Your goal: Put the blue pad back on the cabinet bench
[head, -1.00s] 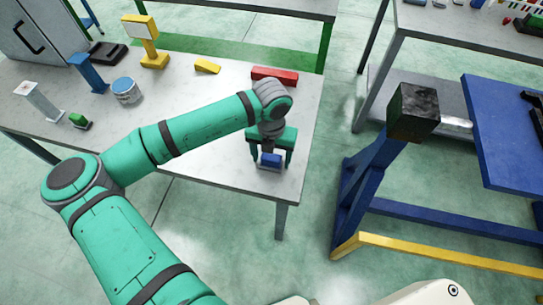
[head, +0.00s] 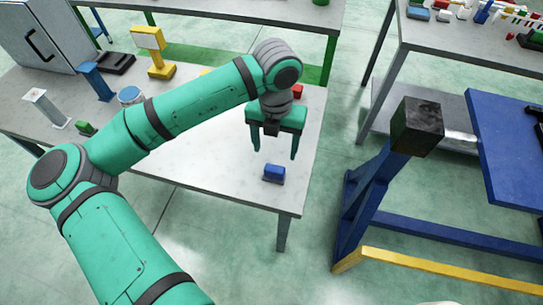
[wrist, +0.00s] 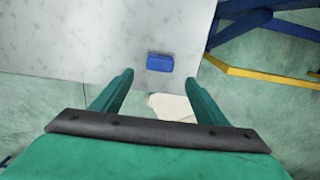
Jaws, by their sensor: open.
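The blue pad (head: 273,172) lies on the grey bench (head: 225,172), near its front right corner. It has a blue top and a darker grey lower part. It also shows in the wrist view (wrist: 160,63), lying flat on the bench top near an edge. My gripper (head: 279,157) is open and empty, raised above the bench and just behind the pad in the head view. In the wrist view the pad appears beyond the two spread fingers (wrist: 160,80), apart from both. A grey cabinet (head: 40,35) stands at the far left of the same bench.
A blue stand (head: 95,80), a yellow stand (head: 155,50), a dark tray (head: 108,62) and a round tin (head: 130,95) stand on the left part of the bench. A blue trailer frame (head: 370,190) with a dark block stands to the right, across open floor.

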